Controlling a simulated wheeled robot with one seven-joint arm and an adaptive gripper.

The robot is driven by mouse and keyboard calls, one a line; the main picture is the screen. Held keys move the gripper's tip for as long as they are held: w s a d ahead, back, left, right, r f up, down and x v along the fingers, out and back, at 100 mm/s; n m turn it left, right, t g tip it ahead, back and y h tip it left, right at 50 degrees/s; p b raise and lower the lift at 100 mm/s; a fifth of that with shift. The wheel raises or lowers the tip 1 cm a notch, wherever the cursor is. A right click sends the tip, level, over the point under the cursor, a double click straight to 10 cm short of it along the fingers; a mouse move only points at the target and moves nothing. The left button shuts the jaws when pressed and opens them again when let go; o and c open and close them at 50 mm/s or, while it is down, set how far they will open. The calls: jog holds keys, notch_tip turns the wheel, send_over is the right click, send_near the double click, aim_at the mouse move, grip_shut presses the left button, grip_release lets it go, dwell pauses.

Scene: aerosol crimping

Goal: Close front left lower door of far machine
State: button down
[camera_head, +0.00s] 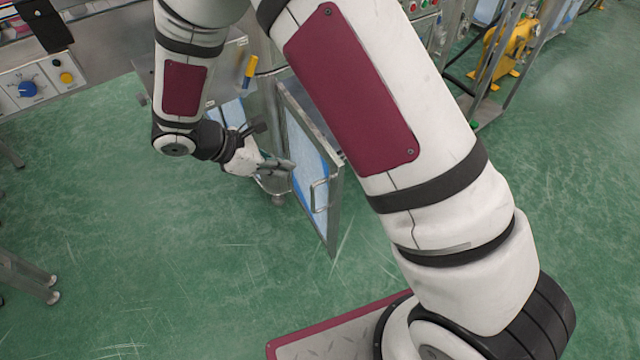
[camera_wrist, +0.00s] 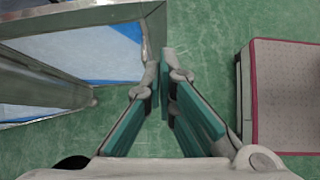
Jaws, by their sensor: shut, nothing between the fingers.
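The door (camera_head: 312,165) is a metal-framed clear panel with blue-edged film and a bar handle (camera_head: 319,196). It stands open, swung out from the machine's corner post toward me. My forearm hides part of the machine (camera_head: 150,75).
A control panel with a blue knob (camera_head: 27,89) is at the upper left. Metal legs (camera_head: 30,275) stand at the left edge. A metal frame with yellow equipment (camera_head: 508,48) is at the upper right. Green floor (camera_head: 170,270) is clear in front of the door.

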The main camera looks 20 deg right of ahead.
notch_tip(320, 180, down, 3)
jog(key=a+n, duration=0.1)
jog(key=b, duration=0.3)
send_near(334, 183)
jog(key=shift+x, duration=2.4)
jog(key=shift+a+f, duration=0.1)
